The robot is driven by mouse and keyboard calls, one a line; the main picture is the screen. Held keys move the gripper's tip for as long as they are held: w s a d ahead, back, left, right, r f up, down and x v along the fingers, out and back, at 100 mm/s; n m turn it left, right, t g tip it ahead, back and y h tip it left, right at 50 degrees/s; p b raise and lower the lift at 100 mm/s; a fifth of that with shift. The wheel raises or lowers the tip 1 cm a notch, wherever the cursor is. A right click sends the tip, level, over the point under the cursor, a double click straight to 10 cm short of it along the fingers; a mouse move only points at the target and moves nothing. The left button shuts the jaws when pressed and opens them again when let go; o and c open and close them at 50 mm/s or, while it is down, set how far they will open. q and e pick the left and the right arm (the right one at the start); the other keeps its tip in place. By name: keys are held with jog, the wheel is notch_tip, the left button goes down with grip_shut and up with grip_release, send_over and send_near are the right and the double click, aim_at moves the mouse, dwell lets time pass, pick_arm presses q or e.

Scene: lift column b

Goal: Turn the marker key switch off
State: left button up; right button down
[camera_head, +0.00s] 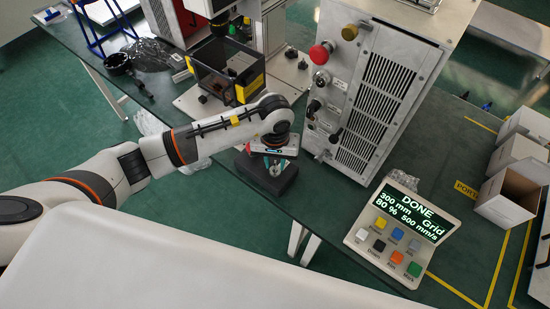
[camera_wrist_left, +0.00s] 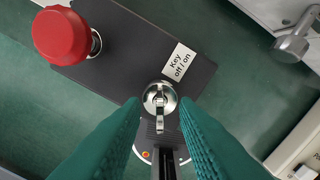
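The marker key switch (camera_wrist_left: 160,98) is a round silver lock with a key in it. It sits on a dark box (camera_wrist_left: 120,58), beside a white label (camera_wrist_left: 180,62) reading "Key off / on". The key's flat bow points down in the left wrist view. In the head view the dark box (camera_head: 284,184) is at the table edge, with the switch hidden under my wrist. My left gripper (camera_wrist_left: 162,108) is open, its two teal fingers on either side of the key; contact is not clear. It also shows above the box in the head view (camera_head: 274,166). My right gripper is not in view.
A red mushroom button (camera_wrist_left: 61,35) stands on the same box. A grey vented cabinet (camera_head: 378,90) with knobs stands close behind. A control panel (camera_head: 402,230) reading "DONE" is at the right. A clear-sided dark case (camera_head: 225,72) stands behind my arm.

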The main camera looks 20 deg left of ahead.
pick_arm(q)
grip_shut()
jog(key=shift+f, duration=0.1)
jog(key=shift+f+n+b, duration=0.1)
jog(key=shift+n+b, duration=0.3)
jog(key=shift+b, duration=0.3)
jog(key=n+b, duration=0.4)
jog(key=shift+f, duration=0.1)
jog(key=n+b, duration=0.3)
jog(key=n, duration=0.1)
jog(key=shift+b, duration=0.4)
jog(key=shift+r+n+b, duration=0.2)
jog(key=shift+n+b, duration=0.8)
jog(key=shift+n, duration=0.6)
